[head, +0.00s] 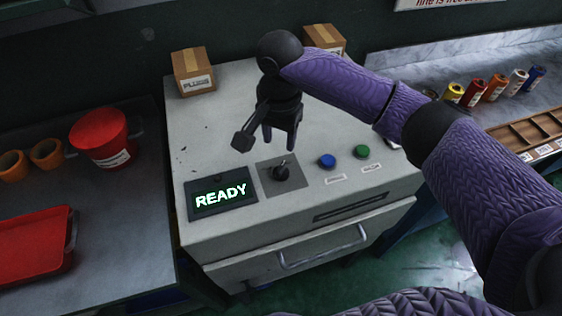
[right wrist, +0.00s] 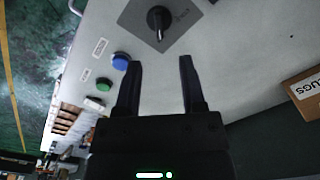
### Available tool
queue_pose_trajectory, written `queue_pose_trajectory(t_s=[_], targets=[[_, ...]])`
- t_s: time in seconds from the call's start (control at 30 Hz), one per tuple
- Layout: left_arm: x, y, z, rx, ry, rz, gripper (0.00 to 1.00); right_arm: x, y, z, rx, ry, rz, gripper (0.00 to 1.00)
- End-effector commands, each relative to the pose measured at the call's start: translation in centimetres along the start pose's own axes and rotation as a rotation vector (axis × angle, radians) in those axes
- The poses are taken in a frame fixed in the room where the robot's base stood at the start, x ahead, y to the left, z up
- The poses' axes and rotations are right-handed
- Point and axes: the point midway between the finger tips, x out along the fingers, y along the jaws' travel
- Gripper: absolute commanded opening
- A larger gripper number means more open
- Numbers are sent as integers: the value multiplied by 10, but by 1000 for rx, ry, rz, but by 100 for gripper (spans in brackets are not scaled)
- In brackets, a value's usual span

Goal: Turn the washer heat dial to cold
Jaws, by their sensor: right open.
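The washer (head: 215,105) is a pale grey cabinet with a sloped top panel. Its heat dial (head: 282,171) is a black knob on a dark grey square plate, right of a lit display (head: 222,195) reading READY. The dial also shows in the right wrist view (right wrist: 158,20), beyond the fingertips, with plate lettering too small to read. My right gripper (head: 281,148) hangs above the panel just behind the dial, its fingers apart and empty; it also shows in the right wrist view (right wrist: 160,60). It appears clear of the dial. My left gripper is not in view.
A blue button (head: 327,161) and a green button (head: 362,151) sit right of the dial. Cardboard boxes (head: 194,74) stand on the back of the washer. A red bucket (head: 101,136) and red tray (head: 32,246) are on the left counter. A drawer handle (head: 322,250) is on the front.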

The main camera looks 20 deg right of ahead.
Motion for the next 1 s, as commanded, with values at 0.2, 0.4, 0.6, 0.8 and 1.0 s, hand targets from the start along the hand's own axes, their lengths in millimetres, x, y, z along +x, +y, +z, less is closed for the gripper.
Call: queue_pose_trajectory(t_s=[0.2, 0.4, 0.6, 0.8, 1.0], targets=[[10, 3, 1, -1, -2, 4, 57, 26, 2, -6, 46, 2, 12, 51], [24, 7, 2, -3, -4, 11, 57, 74, 2, -6, 43, 4, 11, 51], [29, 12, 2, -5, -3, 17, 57, 94, 2, -6, 41, 5, 10, 51], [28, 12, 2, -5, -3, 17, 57, 94, 2, -6, 40, 5, 8, 51], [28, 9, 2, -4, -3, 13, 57, 94, 2, -6, 40, 5, 8, 18]])
